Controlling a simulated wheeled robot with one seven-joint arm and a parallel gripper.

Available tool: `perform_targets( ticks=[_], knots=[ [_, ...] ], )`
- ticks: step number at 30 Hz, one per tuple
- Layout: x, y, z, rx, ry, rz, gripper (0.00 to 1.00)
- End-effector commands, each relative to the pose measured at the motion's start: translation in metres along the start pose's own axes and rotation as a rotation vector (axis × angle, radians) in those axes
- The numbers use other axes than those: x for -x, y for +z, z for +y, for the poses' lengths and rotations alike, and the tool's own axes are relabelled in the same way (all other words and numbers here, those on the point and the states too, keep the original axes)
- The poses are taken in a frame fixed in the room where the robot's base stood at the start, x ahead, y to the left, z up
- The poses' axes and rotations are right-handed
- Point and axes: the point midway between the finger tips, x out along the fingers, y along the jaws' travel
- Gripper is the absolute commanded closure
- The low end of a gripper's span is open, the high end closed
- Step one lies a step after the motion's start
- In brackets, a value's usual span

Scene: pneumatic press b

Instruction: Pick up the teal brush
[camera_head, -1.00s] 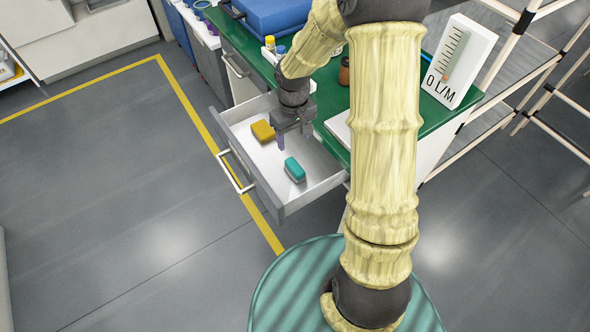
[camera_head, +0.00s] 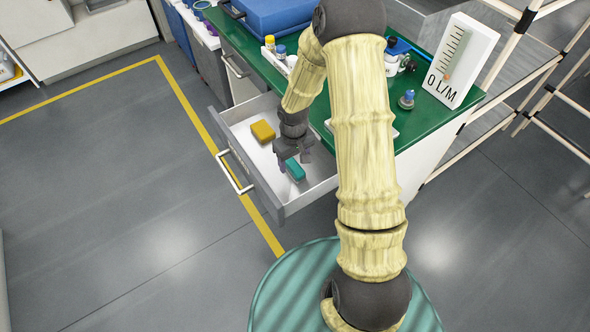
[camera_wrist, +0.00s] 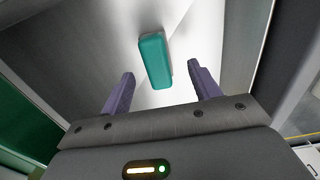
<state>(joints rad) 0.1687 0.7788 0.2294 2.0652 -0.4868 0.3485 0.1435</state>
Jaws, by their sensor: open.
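In the wrist view the teal brush (camera_wrist: 155,61) lies ahead of the fingertips, roughly centred between the two purple fingers. The gripper (camera_wrist: 160,78) is open and empty. I cannot tell its exact height above the brush.
The green worktop (camera_head: 420,118) holds a gauge sign (camera_head: 460,60) and small items.

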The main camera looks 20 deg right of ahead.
Motion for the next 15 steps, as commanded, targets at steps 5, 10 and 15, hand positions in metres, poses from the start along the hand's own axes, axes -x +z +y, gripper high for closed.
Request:
perform_targets(
  ticks=[5, 10, 15],
  knots=[
    [-0.012, -0.001, 0.002, 0.001, -0.001, -0.002, 0.38],
    [-0.037, -0.003, 0.005, 0.001, -0.001, -0.003, 0.38],
    [-0.052, -0.004, 0.004, 0.003, 0.001, -0.001, 0.38]
  ],
)
